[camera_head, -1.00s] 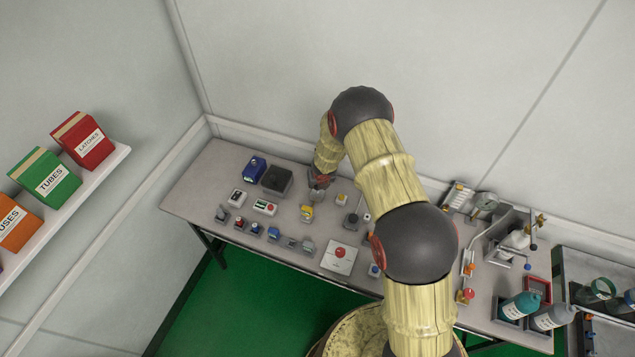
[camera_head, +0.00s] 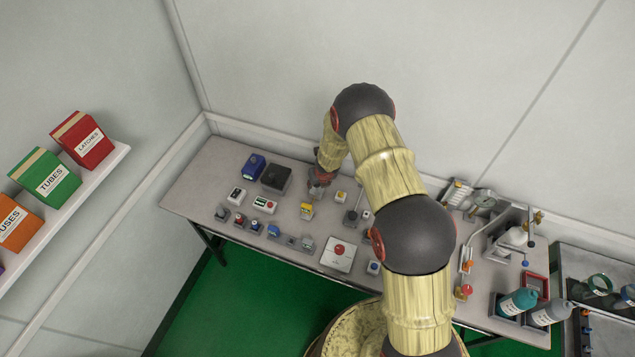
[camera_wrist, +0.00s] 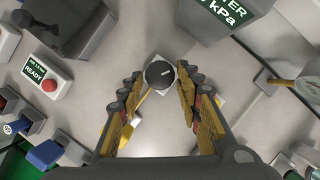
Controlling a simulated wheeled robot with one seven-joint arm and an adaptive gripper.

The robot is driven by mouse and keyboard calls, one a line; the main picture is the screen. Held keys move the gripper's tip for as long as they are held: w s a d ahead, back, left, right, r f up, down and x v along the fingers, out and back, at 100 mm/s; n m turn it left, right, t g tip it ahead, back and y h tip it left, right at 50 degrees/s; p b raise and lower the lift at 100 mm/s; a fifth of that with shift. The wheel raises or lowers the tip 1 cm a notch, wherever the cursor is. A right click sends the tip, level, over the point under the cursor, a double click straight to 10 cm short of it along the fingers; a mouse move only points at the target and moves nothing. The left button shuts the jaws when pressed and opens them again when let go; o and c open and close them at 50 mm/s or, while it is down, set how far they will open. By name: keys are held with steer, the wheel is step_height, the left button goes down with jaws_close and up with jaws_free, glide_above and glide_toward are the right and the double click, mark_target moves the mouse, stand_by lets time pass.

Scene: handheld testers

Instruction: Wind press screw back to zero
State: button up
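A dark round knob (camera_wrist: 160,75) with a short white mark on top sits on a pale square base in the wrist view. It looks like the press screw's knob, but I cannot be sure. My gripper (camera_wrist: 160,88) is open, with one finger to the left and one to the right of the knob. A gap shows on both sides. In the head view my gripper (camera_head: 318,186) points down at the back middle of the grey bench (camera_head: 190,190). My arm hides part of the bench there, and the knob cannot be made out.
A dark open box (camera_head: 276,178) and a blue device (camera_head: 253,167) stand left of my gripper. A READY box (camera_wrist: 48,80) with a red button is near. A kPa meter (camera_wrist: 236,15) stands at upper right. Several small switches line the bench front. Bottles (camera_head: 517,302) stand far right.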

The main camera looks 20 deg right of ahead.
steer(key=shift+o, duration=1.1)
steer(key=shift+r, duration=0.25)
steer(key=shift+w, duration=0.1)
steer(key=shift+r, duration=0.5)
steer(key=v, duration=1.1)
steer(key=shift+s, duration=0.25)
steer(key=shift+w+f, duration=0.1)
steer(key=shift+f, duration=0.05)
